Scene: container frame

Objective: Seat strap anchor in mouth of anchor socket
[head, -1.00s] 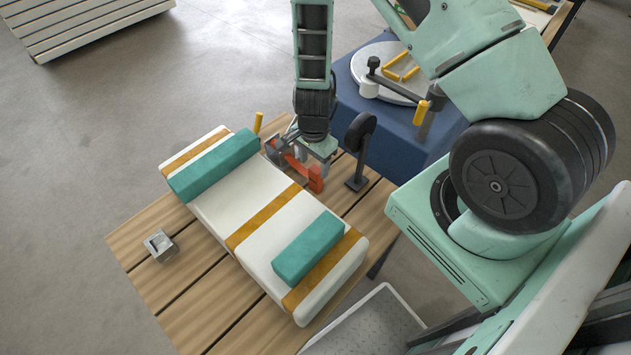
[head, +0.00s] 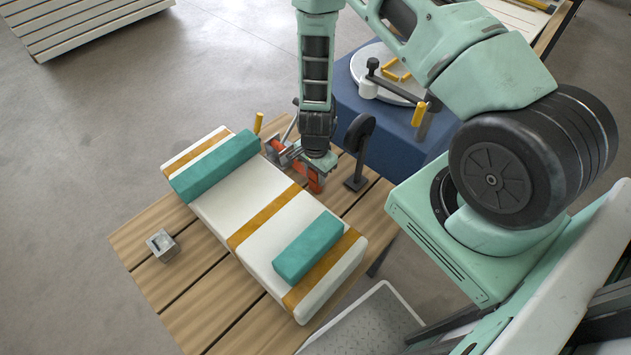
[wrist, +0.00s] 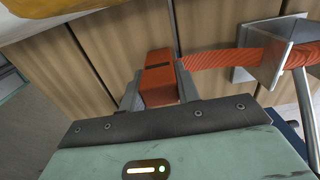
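The strap anchor, an orange-red block (head: 315,183), sits at the end of a red strap by the far long side of the white bundle. In the wrist view the block (wrist: 158,80) stands between my two fingers, with a dark slot across its top. My gripper (head: 318,172) is low over it, one finger close along each side. I cannot tell whether the fingers press on it. The anchor socket, a small grey metal box (head: 162,245) with an opening on top, stands at the left of the slatted table, on the bundle's other side, apart from my gripper.
The white bundle (head: 240,205) with teal pads and ochre bands lies between block and socket. The strap runs to a metal bracket (head: 284,153) with a yellow-handled lever (head: 258,123). A black post with a round head (head: 358,150) stands close right. Table boards around the socket are clear.

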